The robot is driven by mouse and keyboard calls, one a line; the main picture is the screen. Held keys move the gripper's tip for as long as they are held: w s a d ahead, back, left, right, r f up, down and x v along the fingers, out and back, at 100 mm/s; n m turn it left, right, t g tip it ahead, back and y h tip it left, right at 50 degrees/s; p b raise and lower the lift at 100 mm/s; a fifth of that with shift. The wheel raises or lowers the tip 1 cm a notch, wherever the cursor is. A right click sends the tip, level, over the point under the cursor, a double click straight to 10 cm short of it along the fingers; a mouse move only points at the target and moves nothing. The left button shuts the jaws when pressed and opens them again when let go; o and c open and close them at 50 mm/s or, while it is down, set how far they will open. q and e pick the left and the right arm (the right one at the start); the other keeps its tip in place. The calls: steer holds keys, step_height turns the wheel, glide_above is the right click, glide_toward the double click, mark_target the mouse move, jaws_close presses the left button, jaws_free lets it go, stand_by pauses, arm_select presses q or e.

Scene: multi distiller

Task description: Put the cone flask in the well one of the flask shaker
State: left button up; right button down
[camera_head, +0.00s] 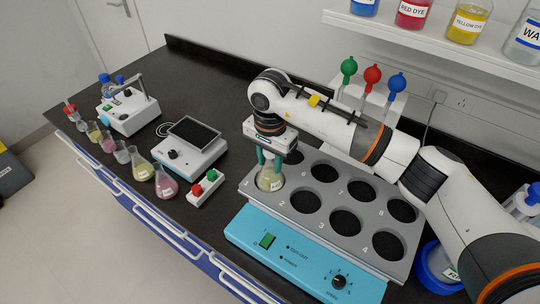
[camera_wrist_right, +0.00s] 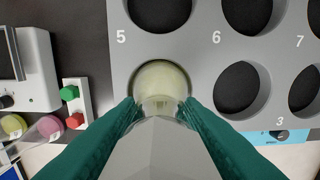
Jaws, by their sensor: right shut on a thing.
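The cone flask (camera_head: 269,181), with pale yellow-green liquid and a white label, is upright at well one of the grey flask shaker (camera_head: 327,226). My right gripper (camera_head: 270,160) points down with its green fingers shut on the flask's neck. In the right wrist view the flask (camera_wrist_right: 160,78) lies within the rim of the well below the number 5 well, between the fingertips (camera_wrist_right: 160,108). How deep its base sits is hard to tell. My left gripper is not in view.
The shaker's other visible wells are empty. A small box with red and green buttons (camera_head: 205,188) stands left of the shaker. Several other flasks line the bench's front edge, including a pink one (camera_head: 166,187). A rack with coloured-top droppers (camera_head: 370,105) stands behind.

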steer(key=shift+f, duration=0.1)
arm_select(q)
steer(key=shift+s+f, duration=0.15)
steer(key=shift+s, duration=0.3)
arm_select(e)
steer(key=c, duration=1)
jaws_free()
steer(key=shift+o, duration=0.2)
steer(key=shift+r, duration=0.45)
step_height(320, 180, up, 10)
steer(key=b, duration=0.4)
steer(key=shift+r, duration=0.65)
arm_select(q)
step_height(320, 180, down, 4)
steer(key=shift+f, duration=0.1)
arm_select(e)
steer(key=shift+r, duration=0.1)
